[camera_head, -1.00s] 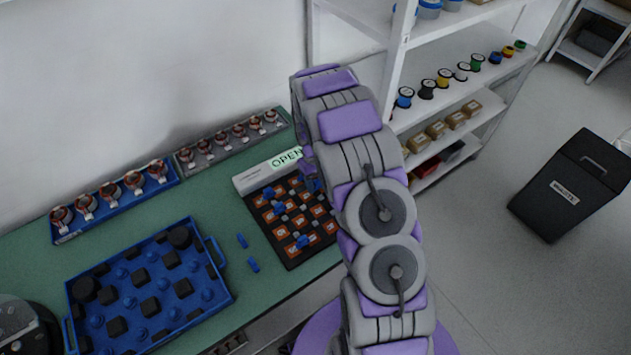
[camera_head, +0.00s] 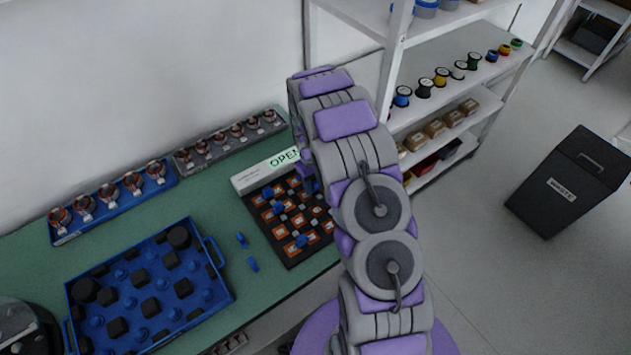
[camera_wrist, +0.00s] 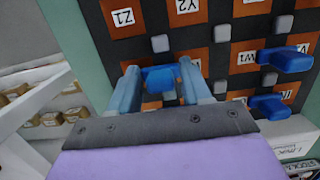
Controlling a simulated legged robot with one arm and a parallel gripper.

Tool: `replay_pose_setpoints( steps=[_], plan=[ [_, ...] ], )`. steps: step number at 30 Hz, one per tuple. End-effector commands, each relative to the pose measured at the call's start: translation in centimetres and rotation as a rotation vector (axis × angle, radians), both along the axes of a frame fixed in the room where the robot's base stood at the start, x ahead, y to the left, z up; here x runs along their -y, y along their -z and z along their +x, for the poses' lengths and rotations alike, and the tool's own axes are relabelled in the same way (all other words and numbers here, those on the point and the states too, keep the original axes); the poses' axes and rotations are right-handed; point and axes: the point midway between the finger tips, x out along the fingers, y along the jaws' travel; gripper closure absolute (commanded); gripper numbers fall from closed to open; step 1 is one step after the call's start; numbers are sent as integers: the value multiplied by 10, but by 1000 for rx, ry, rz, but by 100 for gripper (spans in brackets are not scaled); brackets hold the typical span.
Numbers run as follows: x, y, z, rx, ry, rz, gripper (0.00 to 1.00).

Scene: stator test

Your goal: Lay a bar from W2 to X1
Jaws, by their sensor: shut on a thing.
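The terminal board (camera_head: 291,250) lies on the green bench with orange tiles and grey posts. In the wrist view its tiles, read upside down, include Z1 (camera_wrist: 123,17), Y2 (camera_wrist: 187,6) and W1 (camera_wrist: 243,58); I cannot make out W2 or X1. My gripper (camera_wrist: 160,74) is shut on a blue bar (camera_wrist: 160,80) over the board. Whether the bar touches the board I cannot tell. Two other blue bars sit on the board near W1, one beside it (camera_wrist: 286,58) and one below it (camera_wrist: 268,106).
Two loose blue pieces (camera_head: 242,239) (camera_head: 253,265) lie on the bench left of the board. A blue tray (camera_head: 222,262) holds black and blue parts. Stator racks (camera_head: 172,182) stand along the wall. A white shelf (camera_head: 440,55) stands behind the board's right side.

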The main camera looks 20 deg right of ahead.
Motion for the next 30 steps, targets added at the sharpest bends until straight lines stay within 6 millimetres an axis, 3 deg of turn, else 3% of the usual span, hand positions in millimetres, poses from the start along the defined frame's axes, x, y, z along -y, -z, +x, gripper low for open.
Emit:
replay_pose_setpoints(
  steps=[8,9,18,26,30],
  plan=[
    [0,1,0,0,0,0,82],
    [0,1,0,0,0,1,49],
    [0,2,0,-1,0,1,22],
    [0,0,0,0,0,1,22],
    [0,-12,2,1,0,0,22]
  ],
)
